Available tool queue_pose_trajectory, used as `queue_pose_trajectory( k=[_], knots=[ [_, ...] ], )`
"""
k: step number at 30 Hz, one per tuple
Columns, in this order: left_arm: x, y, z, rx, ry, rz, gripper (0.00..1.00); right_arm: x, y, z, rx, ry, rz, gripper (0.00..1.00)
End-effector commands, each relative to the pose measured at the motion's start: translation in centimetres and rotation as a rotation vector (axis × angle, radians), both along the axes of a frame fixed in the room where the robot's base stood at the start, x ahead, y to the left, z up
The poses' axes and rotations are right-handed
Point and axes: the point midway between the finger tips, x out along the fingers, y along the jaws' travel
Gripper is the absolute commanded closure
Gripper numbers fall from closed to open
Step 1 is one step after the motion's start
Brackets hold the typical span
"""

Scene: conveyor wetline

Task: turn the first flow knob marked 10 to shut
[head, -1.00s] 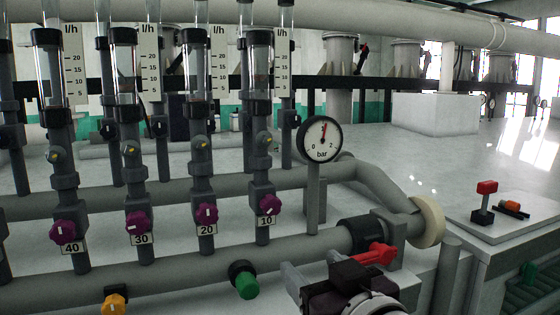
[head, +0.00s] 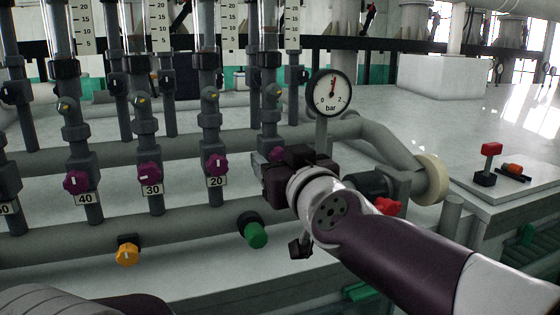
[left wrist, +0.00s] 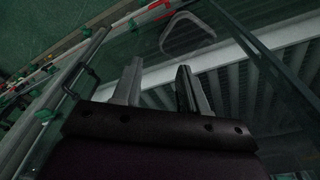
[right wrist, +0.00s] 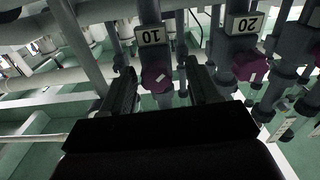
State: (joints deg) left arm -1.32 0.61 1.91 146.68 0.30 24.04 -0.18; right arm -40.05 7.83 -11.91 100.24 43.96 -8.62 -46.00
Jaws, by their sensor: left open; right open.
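The purple flow knob marked 10 (right wrist: 157,77) shows in the right wrist view, below its label plate (right wrist: 151,36), with a white line on its face. In the head view only a bit of this knob (head: 277,154) shows past my right gripper; its label is hidden there. My right gripper (right wrist: 160,95) is open, with the knob in the space between its fingertips; I cannot tell whether either finger touches it. In the head view the right gripper (head: 275,178) covers the lower part of that line. My left gripper (left wrist: 158,75) is open and empty, away from the knobs.
Purple knobs marked 20 (head: 216,165), 30 (head: 150,173) and 40 (head: 76,181) stand to the left. A green knob (head: 256,235), a yellow knob (head: 127,254) and a red valve handle (head: 388,206) are on the lower pipe. A pressure gauge (head: 332,92) stands just above my right gripper.

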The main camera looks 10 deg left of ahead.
Motion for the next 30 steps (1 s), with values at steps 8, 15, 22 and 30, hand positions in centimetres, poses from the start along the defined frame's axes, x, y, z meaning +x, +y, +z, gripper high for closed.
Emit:
queue_pose_trajectory(
  k=[8,15,22,30],
  knots=[
    [0.00,0.00,-0.01,0.000,0.000,0.000,0.57,0.00,-0.02,-0.06,-0.001,0.001,0.000,0.95],
    [0.00,0.00,-0.01,0.000,0.000,0.000,0.57,0.00,-0.02,-0.11,0.007,0.007,0.000,0.95],
    [0.01,0.00,-0.01,0.000,0.000,0.000,0.57,-0.02,0.01,-0.12,0.079,0.057,0.000,0.95],
    [0.00,0.00,-0.04,0.000,0.000,0.000,0.57,-0.05,0.06,-0.14,0.261,0.180,0.001,0.95]
  ],
)
